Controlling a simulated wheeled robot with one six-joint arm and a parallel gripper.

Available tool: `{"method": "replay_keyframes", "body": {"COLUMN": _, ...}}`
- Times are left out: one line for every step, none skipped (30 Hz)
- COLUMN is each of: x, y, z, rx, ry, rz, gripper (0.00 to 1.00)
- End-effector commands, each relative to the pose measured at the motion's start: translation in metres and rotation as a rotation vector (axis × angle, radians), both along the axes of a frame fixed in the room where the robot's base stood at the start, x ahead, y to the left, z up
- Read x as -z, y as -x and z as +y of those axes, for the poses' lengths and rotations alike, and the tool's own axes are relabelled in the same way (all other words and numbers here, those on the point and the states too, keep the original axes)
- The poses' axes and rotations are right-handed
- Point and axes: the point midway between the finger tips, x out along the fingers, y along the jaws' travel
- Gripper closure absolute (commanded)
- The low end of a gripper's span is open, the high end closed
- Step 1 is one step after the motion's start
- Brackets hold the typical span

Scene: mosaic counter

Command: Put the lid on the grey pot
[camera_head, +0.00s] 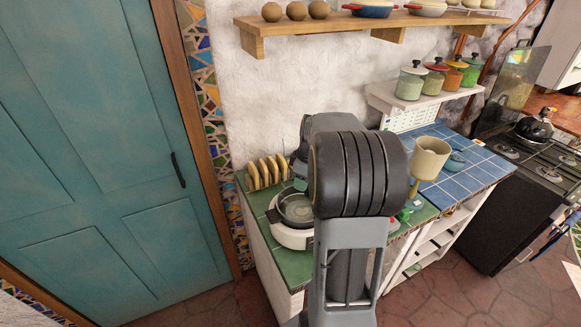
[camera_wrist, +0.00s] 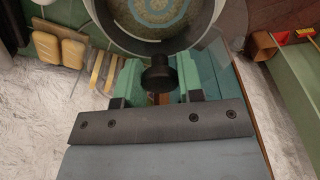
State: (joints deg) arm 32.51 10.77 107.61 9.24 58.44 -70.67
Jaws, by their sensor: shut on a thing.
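The grey pot (camera_head: 296,206) sits at the near left end of the green counter, in a white round-bodied base, and its top looks uncovered. In the wrist view, a round dark-rimmed vessel (camera_wrist: 150,42) with a blue and tan pattern inside shows at the top; it appears to be the pot. My gripper (camera_wrist: 159,76) has green fingers closed on the black knob of the clear lid (camera_wrist: 158,78). The lid's glass is hard to make out, so its gap from the pot is unclear.
A rack of tan slices (camera_head: 267,171) stands behind the pot against the wall. A beige goblet (camera_head: 430,158) stands on the right part of the counter, near blue tiles (camera_head: 458,150). A shelf with jars (camera_head: 411,82) hangs above. The teal door (camera_head: 90,150) is at left.

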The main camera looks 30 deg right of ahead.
Motion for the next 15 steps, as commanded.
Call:
{"method": "replay_keyframes", "body": {"x": 0.000, "y": 0.000, "z": -0.001, "rx": 0.001, "ry": 0.000, "rz": 0.000, "gripper": 0.92}}
{"method": "replay_keyframes", "body": {"x": 0.001, "y": 0.000, "z": -0.001, "rx": 0.002, "ry": 0.000, "rz": 0.000, "gripper": 0.92}}
{"method": "replay_keyframes", "body": {"x": 0.001, "y": 0.001, "z": -0.001, "rx": 0.003, "ry": 0.000, "rz": 0.000, "gripper": 0.92}}
{"method": "replay_keyframes", "body": {"x": 0.002, "y": 0.001, "z": -0.001, "rx": 0.003, "ry": 0.000, "rz": 0.000, "gripper": 0.92}}
{"method": "replay_keyframes", "body": {"x": 0.003, "y": 0.001, "z": -0.002, "rx": 0.004, "ry": 0.000, "rz": 0.000, "gripper": 0.92}}
{"method": "replay_keyframes", "body": {"x": 0.004, "y": 0.001, "z": -0.002, "rx": 0.004, "ry": 0.000, "rz": 0.000, "gripper": 0.92}}
{"method": "replay_keyframes", "body": {"x": 0.005, "y": 0.001, "z": -0.002, "rx": 0.005, "ry": 0.000, "rz": 0.000, "gripper": 0.92}}
{"method": "replay_keyframes", "body": {"x": 0.007, "y": 0.001, "z": -0.002, "rx": 0.005, "ry": 0.000, "rz": 0.000, "gripper": 0.92}}
{"method": "replay_keyframes", "body": {"x": 0.009, "y": 0.001, "z": -0.002, "rx": 0.005, "ry": 0.000, "rz": 0.000, "gripper": 0.92}}
{"method": "replay_keyframes", "body": {"x": 0.010, "y": 0.001, "z": -0.002, "rx": 0.005, "ry": 0.000, "rz": 0.000, "gripper": 0.92}}
{"method": "replay_keyframes", "body": {"x": 0.012, "y": 0.001, "z": -0.002, "rx": 0.005, "ry": 0.000, "rz": 0.000, "gripper": 0.92}}
{"method": "replay_keyframes", "body": {"x": 0.015, "y": 0.001, "z": -0.002, "rx": 0.005, "ry": 0.000, "rz": 0.000, "gripper": 0.92}}
{"method": "replay_keyframes", "body": {"x": 0.017, "y": 0.001, "z": -0.002, "rx": 0.004, "ry": 0.000, "rz": 0.000, "gripper": 0.92}}
{"method": "replay_keyframes", "body": {"x": 0.019, "y": 0.001, "z": -0.002, "rx": 0.004, "ry": 0.000, "rz": 0.000, "gripper": 0.92}}
{"method": "replay_keyframes", "body": {"x": 0.022, "y": 0.001, "z": -0.002, "rx": 0.004, "ry": 0.000, "rz": 0.000, "gripper": 0.92}}
